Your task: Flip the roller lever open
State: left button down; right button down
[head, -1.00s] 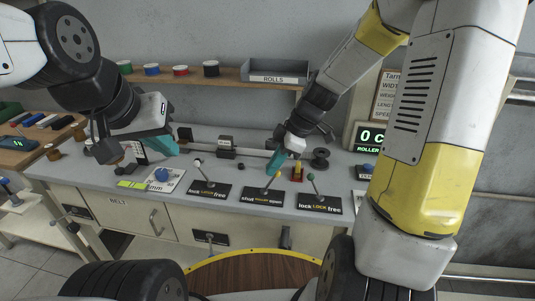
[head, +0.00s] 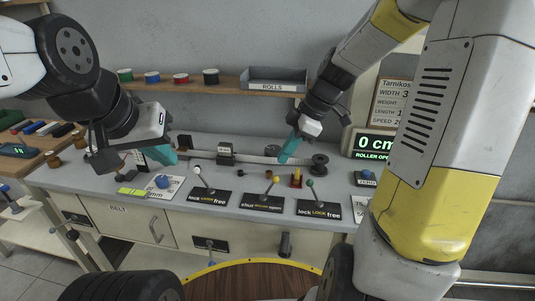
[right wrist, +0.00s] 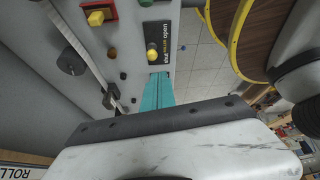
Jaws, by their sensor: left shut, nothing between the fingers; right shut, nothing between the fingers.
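The roller lever, with a yellow knob (head: 275,181), stands on the middle black plate (head: 262,203) marked shut, ROLLER, open. It leans right, toward the "open" side. My right gripper (head: 284,160), with teal fingers, is shut and empty, above and behind the knob and apart from it in the head view. In the right wrist view the yellow knob (right wrist: 152,55) shows just beyond the fingertips (right wrist: 157,76). My left gripper (head: 172,157) is shut and empty over the left part of the bench. The green display (head: 375,144) reads "0 cm" with "ROLLER OPE" visible below, partly covered by my right arm.
A white-knobbed lever plate (head: 208,195) lies left of the roller plate and a green-knobbed one (head: 319,208) right. A yellow-and-red button (head: 296,179) and a dark spool (head: 319,163) stand behind. A shelf holds a ROLLS tray (head: 273,80).

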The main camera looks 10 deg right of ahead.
jog(key=shift+s+d+r, duration=0.15)
jog(key=shift+d+r, duration=0.5)
jog(key=shift+d, duration=0.15)
jog(key=s+d+r+m+t+h, duration=0.1)
jog(key=s+r+m+t, duration=0.1)
jog(key=s+r+m, duration=0.2)
jog(key=s+r+m+t+h, duration=0.2)
jog(key=s+r+m, duration=0.3)
jog(key=s+m, duration=0.5)
jog(key=shift+d+r+m+t, duration=0.2)
jog(key=shift+d+m+t, duration=0.2)
jog(key=shift+m+t, duration=0.55)
